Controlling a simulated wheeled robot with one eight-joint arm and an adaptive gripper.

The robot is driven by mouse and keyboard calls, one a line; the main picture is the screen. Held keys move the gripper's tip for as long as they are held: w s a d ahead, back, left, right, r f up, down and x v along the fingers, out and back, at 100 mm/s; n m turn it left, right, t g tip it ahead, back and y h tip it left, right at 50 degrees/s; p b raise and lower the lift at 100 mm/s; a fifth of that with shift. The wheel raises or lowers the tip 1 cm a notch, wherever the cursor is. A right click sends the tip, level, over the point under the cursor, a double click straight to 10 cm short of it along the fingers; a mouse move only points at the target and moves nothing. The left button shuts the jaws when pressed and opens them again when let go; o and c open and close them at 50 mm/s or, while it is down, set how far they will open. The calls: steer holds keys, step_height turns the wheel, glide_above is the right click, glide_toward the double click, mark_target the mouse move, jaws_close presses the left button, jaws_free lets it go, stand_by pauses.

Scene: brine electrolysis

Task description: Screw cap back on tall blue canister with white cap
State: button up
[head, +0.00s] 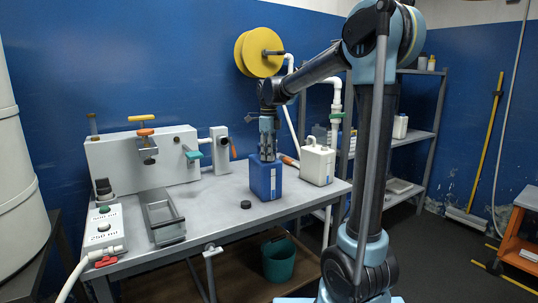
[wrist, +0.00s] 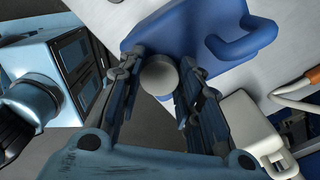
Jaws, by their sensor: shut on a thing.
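The blue canister (head: 262,182) stands upright on the grey table near its front edge, with a white label on its side. In the wrist view the blue canister (wrist: 190,32) lies beyond my fingers, its blue handle to the right. My gripper (head: 267,155) points down from above onto the canister's top. In the wrist view my gripper (wrist: 160,68) is shut on the round white cap (wrist: 160,77), one finger on each side. The cap is over the canister's top. Whether its thread is seated cannot be told, because the fingers hide the neck.
A small black cap (head: 246,204) lies on the table (head: 222,195) left of the canister. A white canister (head: 317,165) stands close on the right. A metal tray (head: 163,222), a control box (head: 101,232) and a white apparatus (head: 120,165) stand to the left. A green bucket (head: 279,262) is below.

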steer(key=m, duration=0.5)
steer(key=shift+w+m, duration=0.1)
steer(key=shift+m, duration=0.2)
steer(key=o, duration=1.2)
steer(key=shift+o, duration=0.2)
steer(key=shift+r, duration=2.2)
